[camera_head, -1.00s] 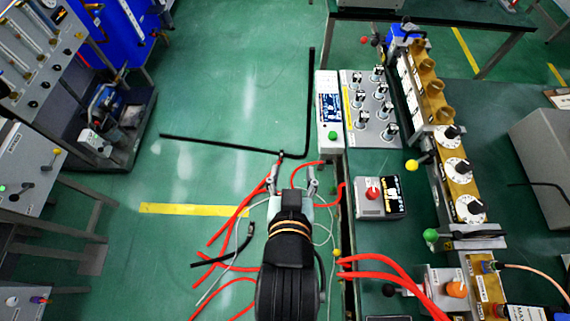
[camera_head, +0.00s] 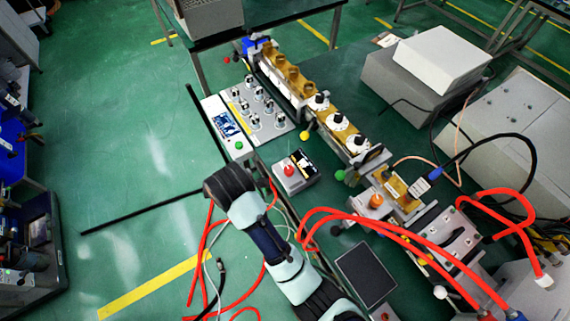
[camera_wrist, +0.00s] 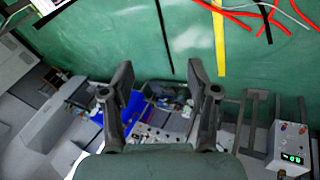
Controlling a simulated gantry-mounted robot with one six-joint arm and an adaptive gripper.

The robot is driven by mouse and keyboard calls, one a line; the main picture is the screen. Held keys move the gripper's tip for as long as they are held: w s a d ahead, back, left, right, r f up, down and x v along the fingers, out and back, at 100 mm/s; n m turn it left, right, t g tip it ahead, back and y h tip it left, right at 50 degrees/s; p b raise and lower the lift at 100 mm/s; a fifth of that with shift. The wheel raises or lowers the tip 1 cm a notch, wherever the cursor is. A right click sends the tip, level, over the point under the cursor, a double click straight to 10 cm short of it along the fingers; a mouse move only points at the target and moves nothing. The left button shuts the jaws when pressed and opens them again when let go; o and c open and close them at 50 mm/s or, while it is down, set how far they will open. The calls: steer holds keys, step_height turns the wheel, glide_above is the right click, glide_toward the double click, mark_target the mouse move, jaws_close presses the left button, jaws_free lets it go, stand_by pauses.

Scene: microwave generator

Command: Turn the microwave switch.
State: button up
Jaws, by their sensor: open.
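In the head view, a microwave bench line with round black-and-white dials (camera_head: 337,122) runs along the dark table. Beside it are a grey panel with several small black-and-silver switches (camera_head: 254,108), a white meter box with a green button (camera_head: 239,145), and a small box with a red button (camera_head: 289,170). I cannot tell which control is the microwave switch. My arm reaches up from the bottom, its black wrist left of the table edge and short of these boxes. In the wrist view, my gripper (camera_wrist: 162,69) is open and empty, facing floor and other equipment.
Red cables (camera_head: 400,240) arch over the table's near part, and more lie on the floor beside my arm. A dark flat screen (camera_head: 366,274) lies near the table's front edge. Grey boxes (camera_head: 425,70) stand right of the dials. Green floor left of the table is mostly clear.

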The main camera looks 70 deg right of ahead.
steer(key=s+d+n+g+p, duration=0.3)
steer(key=s+d, duration=0.3)
steer(key=d, duration=0.5)
steer(key=n+g+y+p, duration=0.2)
steer(key=n+y, duration=0.1)
glide_above(289, 168)
steer(key=shift+f, duration=0.35)
steer(key=shift+s+f, duration=0.15)
steer(key=shift+s, duration=0.05)
step_height(289, 168, down, 8)
steer(key=b, duration=0.2)
steer(key=shift+w+b, duration=0.1)
steer(key=shift+b, duration=0.3)
jaws_close()
